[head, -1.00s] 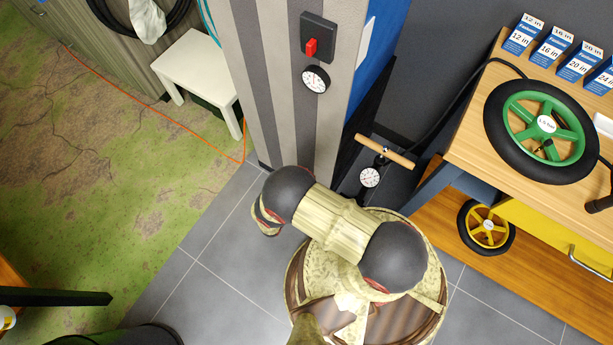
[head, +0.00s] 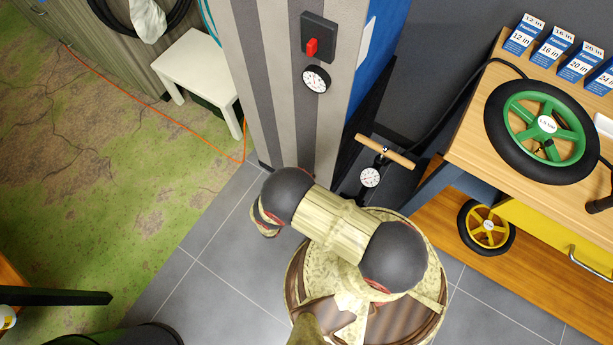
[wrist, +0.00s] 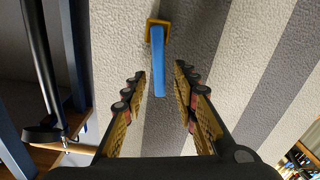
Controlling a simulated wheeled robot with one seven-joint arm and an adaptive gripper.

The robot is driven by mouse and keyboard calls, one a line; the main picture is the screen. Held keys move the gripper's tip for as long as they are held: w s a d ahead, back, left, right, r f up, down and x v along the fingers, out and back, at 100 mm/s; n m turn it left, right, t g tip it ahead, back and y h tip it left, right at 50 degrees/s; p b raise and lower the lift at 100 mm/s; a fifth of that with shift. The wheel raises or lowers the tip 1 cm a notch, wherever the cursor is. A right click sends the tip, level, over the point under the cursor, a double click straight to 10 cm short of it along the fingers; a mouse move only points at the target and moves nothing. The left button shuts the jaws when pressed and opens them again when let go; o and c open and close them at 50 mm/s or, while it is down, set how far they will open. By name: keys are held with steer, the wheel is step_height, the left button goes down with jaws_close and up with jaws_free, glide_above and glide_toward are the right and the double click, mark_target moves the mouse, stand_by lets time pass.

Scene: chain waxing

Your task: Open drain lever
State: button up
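A blue lever (wrist: 159,70) with a square brass-coloured base (wrist: 158,27) sits on the striped wall in the wrist view. It hangs straight down in that picture, and its lower end reaches between my fingers. My gripper (wrist: 159,76) is open, with one finger on each side of the lever. Gaps show on both sides, and I see no contact. In the head view the blue lever and my gripper do not show.
The striped pillar (head: 279,90) stands beside a floor pump with a wooden handle (head: 385,151). A wooden bench (head: 470,140) with a green wheel (head: 503,123) is at the right. A white stool (head: 198,70) stands at the left. Grey floor tiles (head: 225,270) there are clear.

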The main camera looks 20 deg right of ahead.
steer(key=v, duration=1.1)
steer(key=shift+s+a, duration=0.1)
steer(key=shift+a, duration=0.05)
